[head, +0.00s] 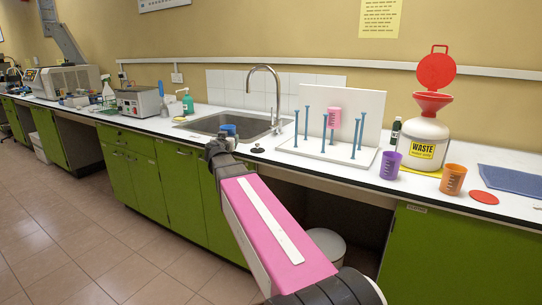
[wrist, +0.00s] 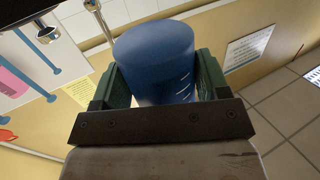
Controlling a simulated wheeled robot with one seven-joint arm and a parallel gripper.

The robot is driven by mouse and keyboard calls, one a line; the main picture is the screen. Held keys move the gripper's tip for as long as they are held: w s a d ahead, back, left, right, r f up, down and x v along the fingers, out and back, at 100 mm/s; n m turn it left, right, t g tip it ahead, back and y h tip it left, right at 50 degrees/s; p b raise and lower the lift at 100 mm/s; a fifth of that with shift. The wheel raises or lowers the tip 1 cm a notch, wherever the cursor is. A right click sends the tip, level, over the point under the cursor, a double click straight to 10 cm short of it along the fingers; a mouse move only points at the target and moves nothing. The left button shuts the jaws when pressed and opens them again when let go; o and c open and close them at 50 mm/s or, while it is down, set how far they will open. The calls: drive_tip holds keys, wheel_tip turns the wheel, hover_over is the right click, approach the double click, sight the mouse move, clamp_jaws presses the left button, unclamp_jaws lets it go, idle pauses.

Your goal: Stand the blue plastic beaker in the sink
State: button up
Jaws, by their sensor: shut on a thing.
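The blue plastic beaker (head: 229,129) shows small in the head view, in front of the sink basin (head: 203,124). My gripper (head: 218,146) reaches out to it from the near side of the counter. In the wrist view the beaker (wrist: 157,55) fills the space between the two green fingers of my gripper (wrist: 160,85), which are shut on it. White graduation marks show on its right side. Its lower part is hidden behind the gripper in both views. I cannot tell its exact height over the sink.
A curved tap (head: 278,95) rises behind the sink. Right of it stands a white peg rack (head: 310,148) with blue pegs and a pink beaker (head: 334,118). Purple (head: 390,165) and orange (head: 453,179) beakers and a waste container (head: 424,142) stand farther right. A soap bottle (head: 187,103) is left of the sink.

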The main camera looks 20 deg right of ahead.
drive_tip(key=s+d+r+m+g+h, duration=0.2)
drive_tip(key=s+r+m+g+h, duration=0.25)
drive_tip(key=s+m+g, duration=0.35)
drive_tip(key=s+d+r+m+g+h, duration=0.35)
drive_tip(key=m+g+h, duration=0.2)
drive_tip(key=g, duration=0.45)
hover_over(269, 157)
drive_tip(key=shift+y, duration=0.4)
wheel_tip(269, 157, down, 7)
drive_tip(key=shift+w+f, duration=0.1)
drive_tip(key=shift+w, duration=0.05)
drive_tip(key=shift+f, duration=1.95)
drive_tip(key=shift+f, duration=0.1)
drive_tip(key=o, duration=1)
drive_tip(key=shift+c, duration=0.2)
